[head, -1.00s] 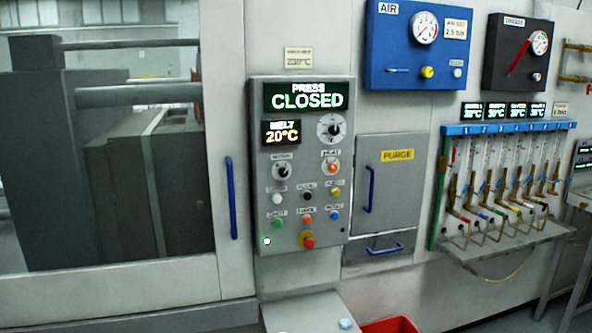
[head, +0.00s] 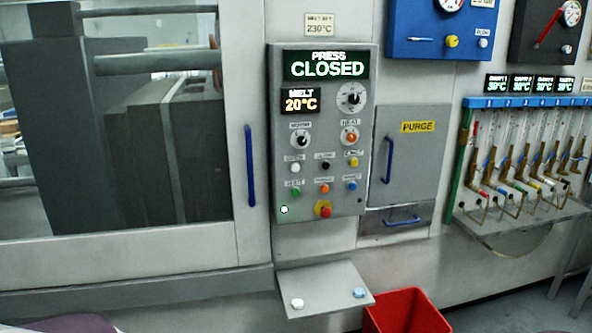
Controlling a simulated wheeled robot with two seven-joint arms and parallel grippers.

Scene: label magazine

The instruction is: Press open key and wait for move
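The control panel (head: 324,210) stands upright on the machine front in the head view. Its upper display (head: 326,66) reads PRESS CLOSED. The melt display (head: 300,101) reads 20°C. The open key (head: 295,168) is a white round button at the left of the upper button row, its small label blurred. A black key (head: 325,165) and a yellow key (head: 354,162) sit to its right. Behind the window at left, the press blocks (head: 150,155) stand together. Neither gripper is in view, and nothing covers the panel.
A small shelf (head: 325,285) with a white button and a blue button juts out below the panel. A red bin (head: 405,312) stands at its right. A blue door handle (head: 250,165) is left of the panel. The purge door (head: 410,160) and flow-tube rack (head: 520,150) are to the right.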

